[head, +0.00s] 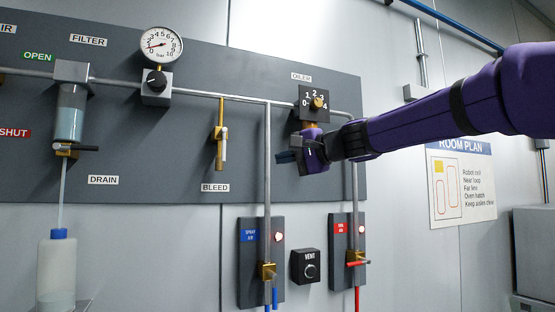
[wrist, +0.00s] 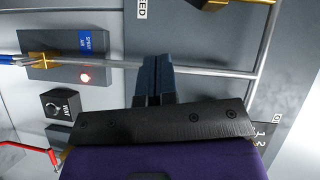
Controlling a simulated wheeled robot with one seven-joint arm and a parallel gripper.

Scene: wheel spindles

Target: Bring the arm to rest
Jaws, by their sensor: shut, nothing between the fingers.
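My purple arm reaches in from the right in the head view. My gripper (head: 290,157) is in front of the grey panel, just below the oiler dial (head: 315,103). Its dark blue fingers point left and are closed together with nothing between them. In the wrist view the shut fingers (wrist: 157,75) appear in front of a horizontal-looking pipe (wrist: 200,70). I cannot tell whether they touch it. Part of the oiler below its dial is hidden behind my gripper.
The bleed valve (head: 222,147) hangs left of my gripper. The spray air valve (head: 267,270), vent knob (head: 309,269) and a red-handled valve (head: 355,257) are below. The filter (head: 70,115) and gauge (head: 161,45) are further left. A room plan (head: 461,185) hangs right.

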